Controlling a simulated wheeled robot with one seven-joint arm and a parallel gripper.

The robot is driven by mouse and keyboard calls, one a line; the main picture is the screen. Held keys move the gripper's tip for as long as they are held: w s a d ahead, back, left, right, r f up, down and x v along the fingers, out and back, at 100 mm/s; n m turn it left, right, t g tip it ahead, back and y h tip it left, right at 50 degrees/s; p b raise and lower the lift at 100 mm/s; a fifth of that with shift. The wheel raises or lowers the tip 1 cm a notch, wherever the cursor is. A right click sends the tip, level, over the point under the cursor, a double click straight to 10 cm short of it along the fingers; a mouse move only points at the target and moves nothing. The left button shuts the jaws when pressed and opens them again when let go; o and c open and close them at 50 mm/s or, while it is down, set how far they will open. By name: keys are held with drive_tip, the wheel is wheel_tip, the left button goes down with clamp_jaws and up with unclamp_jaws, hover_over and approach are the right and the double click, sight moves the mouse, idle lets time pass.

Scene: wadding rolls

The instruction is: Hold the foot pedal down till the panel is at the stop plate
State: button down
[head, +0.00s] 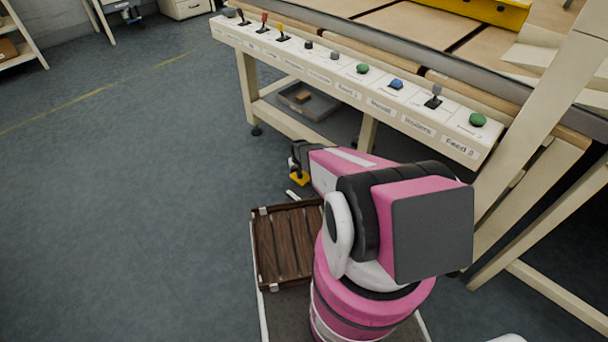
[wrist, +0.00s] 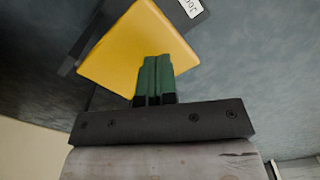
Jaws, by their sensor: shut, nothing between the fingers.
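The yellow foot pedal (wrist: 130,45) fills the upper middle of the wrist view, on a dark base (wrist: 192,18) with a partly cut-off white label. My gripper (wrist: 153,62) has its green fingers shut together, with nothing between them. The fingertips overlap the pedal's face; whether they touch or press it I cannot tell. In the head view the pedal (head: 299,178) shows at floor level below my gripper. Tan flat pieces (head: 415,28) lie on the machine bed, and a yellow bar (head: 480,8) stands at its far side. Which is the panel or stop plate is unclear.
A control rail (head: 340,85) with several levers and buttons runs along the machine's front, above my gripper. A grey bin (head: 308,101) sits under the machine, between its cream legs. A brown slatted tray (head: 285,246) is beside my arm. The floor at left is clear.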

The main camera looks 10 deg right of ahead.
drive_tip(key=shift+f, duration=0.15)
drive_tip(key=shift+f, duration=2.15)
idle(0.5)
idle(1.2)
drive_tip(key=shift+r, duration=4.55)
drive_tip(key=s+r, duration=0.7)
drive_tip(key=r, duration=0.4)
drive_tip(key=s+r, duration=0.8)
drive_tip(key=r, duration=0.4)
drive_tip(key=s+r, duration=0.7)
drive_tip(key=r, duration=0.5)
drive_tip(key=shift+s+r+m, duration=0.15)
drive_tip(key=shift+r+m, duration=0.05)
drive_tip(key=shift+m, duration=0.2)
